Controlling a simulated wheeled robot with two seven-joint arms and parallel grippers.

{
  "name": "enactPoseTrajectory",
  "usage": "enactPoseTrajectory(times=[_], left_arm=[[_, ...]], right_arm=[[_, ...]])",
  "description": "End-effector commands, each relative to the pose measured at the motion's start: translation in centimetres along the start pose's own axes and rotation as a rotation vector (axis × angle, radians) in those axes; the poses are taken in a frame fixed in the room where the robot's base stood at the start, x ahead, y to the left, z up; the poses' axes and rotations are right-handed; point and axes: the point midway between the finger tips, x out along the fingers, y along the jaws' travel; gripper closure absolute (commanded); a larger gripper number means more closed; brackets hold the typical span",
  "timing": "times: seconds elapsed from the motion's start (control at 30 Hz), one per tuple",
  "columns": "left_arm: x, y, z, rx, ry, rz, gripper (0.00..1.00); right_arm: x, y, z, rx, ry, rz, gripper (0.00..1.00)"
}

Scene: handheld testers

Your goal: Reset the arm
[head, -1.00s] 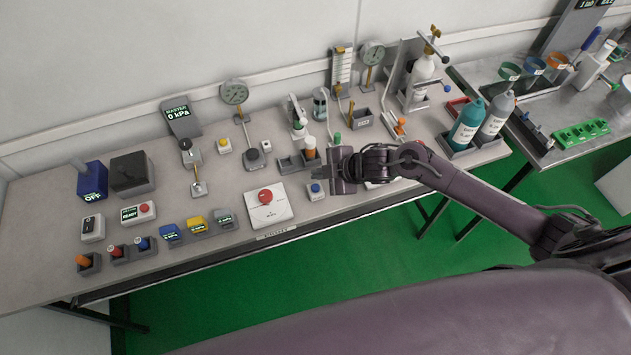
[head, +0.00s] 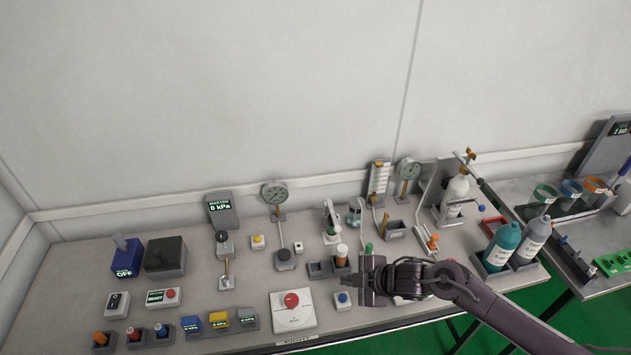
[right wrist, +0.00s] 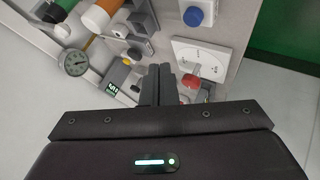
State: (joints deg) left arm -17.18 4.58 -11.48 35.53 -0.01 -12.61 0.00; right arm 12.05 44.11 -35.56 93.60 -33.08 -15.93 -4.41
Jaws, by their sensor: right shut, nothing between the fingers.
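My right gripper (head: 368,281) is over the front part of the grey bench (head: 110,272), with its arm coming in from the lower right. Its fingers are shut and empty, and they also show closed together in the right wrist view (right wrist: 160,84). In the head view it is just right of the blue button box (head: 343,300) and in front of the orange and white bottle (head: 341,256). A white panel with a red knob (head: 294,312) lies further left. Part of a white item behind the gripper is hidden. My left gripper is not in view.
Handheld testers in blue, yellow and grey (head: 219,318) stand at the front left. Pressure gauges (head: 274,195) stand along the back. Teal and grey bottles (head: 501,247) stand to the right of my arm. The space above the bench is clear.

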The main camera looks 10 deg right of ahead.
Motion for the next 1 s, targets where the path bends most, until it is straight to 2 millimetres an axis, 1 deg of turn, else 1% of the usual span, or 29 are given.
enactPoseTrajectory(times=[0.07,0.13,0.17,0.27,0.3,0.33,0.37,0.4,0.43,0.5,0.57,0.7,1.0], left_arm=[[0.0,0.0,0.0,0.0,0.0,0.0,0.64],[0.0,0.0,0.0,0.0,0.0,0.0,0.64],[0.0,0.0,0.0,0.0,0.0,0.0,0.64],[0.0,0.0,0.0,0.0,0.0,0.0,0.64],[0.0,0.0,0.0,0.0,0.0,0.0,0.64],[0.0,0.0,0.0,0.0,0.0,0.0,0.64],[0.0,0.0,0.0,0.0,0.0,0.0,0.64],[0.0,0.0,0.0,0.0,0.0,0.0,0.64],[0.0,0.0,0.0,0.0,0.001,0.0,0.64],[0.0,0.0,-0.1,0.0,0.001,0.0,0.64],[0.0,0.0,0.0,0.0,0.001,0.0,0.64],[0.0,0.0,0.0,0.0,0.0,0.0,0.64],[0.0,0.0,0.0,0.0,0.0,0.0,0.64]], right_arm=[[0.0,0.0,-0.1,0.001,0.0,0.0,1.0],[0.1,-0.3,-0.7,0.011,-0.001,0.007,1.0],[0.2,-0.5,-1.3,0.021,-0.002,0.014,1.0],[0.2,-1.3,-4.3,0.098,-0.025,0.058,1.0],[-0.2,-1.6,-5.7,0.152,-0.045,0.085,1.0],[-0.7,-1.9,-6.6,0.204,-0.065,0.106,1.0],[-1.4,-2.1,-7.4,0.263,-0.09,0.127,1.0],[-2.5,-2.3,-8.0,0.347,-0.128,0.151,1.0],[-3.5,-2.5,-8.2,0.41,-0.158,0.166,1.0],[-5.6,-3.0,-8.2,0.541,-0.224,0.188,1.0],[-7.3,-3.5,-8.0,0.642,-0.276,0.198,1.0],[-10.8,-5.2,-7.0,0.837,-0.381,0.198,1.0],[-17.2,-9.2,-5.4,1.164,-0.561,0.159,1.0]])
